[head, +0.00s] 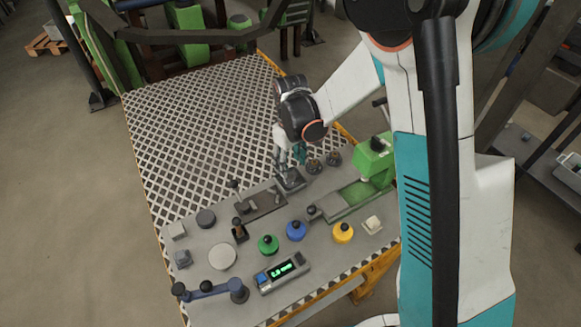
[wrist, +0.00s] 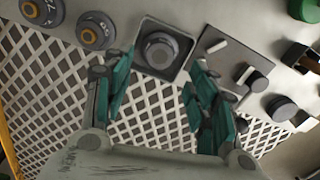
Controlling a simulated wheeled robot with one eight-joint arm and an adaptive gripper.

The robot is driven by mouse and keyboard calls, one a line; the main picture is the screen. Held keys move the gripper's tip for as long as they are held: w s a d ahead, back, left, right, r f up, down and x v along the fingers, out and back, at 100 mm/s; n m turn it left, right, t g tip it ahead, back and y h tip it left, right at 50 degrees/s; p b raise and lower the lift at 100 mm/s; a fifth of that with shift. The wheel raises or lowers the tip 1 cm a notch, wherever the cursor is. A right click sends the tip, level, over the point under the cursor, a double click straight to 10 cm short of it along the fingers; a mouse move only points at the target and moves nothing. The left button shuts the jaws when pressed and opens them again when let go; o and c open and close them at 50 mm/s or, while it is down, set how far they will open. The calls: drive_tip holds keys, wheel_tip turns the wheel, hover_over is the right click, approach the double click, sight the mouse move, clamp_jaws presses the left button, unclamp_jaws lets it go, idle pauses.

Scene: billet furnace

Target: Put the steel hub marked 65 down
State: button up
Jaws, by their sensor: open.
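A round grey steel hub (wrist: 159,50) sits in a shallow square tray (wrist: 183,71) in the wrist view; no number is readable on it. My gripper (wrist: 158,78) is open, its teal fingers apart on either side of the tray's near edge, not closed on the hub. In the head view my gripper (head: 291,157) is over the tray (head: 291,180), and it hides most of what is there. Two more hubs with orange-ringed bores, one (wrist: 93,33) nearer the tray and one (wrist: 36,9) farther left, stand on the table with marks too blurred to read.
A green vice-like machine (head: 373,160) stands right of the tray. A dark plate with a small handled piece (wrist: 233,66) lies beside the tray. Green (head: 268,244), blue (head: 296,231) and yellow (head: 343,232) knobbed pieces and a digital display (head: 282,272) stand nearer. The lattice surface (head: 190,130) is clear.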

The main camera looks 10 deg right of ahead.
wheel_tip(320, 180, up, 6)
drive_tip(key=p, duration=0.1)
drive_tip(key=shift+p, duration=0.3)
wheel_tip(320, 180, up, 9)
drive_tip(key=m+t, duration=0.2)
hover_over(291, 176)
drive_tip(key=s+d, duration=0.4)
drive_tip(key=s+d+r+m+t, duration=0.3)
drive_tip(key=s+d+r, duration=0.2)
drive_tip(key=s+r, duration=0.5)
drive_tip(key=s+d+m+t, duration=0.1)
drive_tip(key=s+d+t, duration=0.1)
drive_tip(key=s, duration=0.6)
drive_tip(key=shift+s+d+f+m, duration=0.2)
drive_tip(key=shift+d+f+m, duration=0.2)
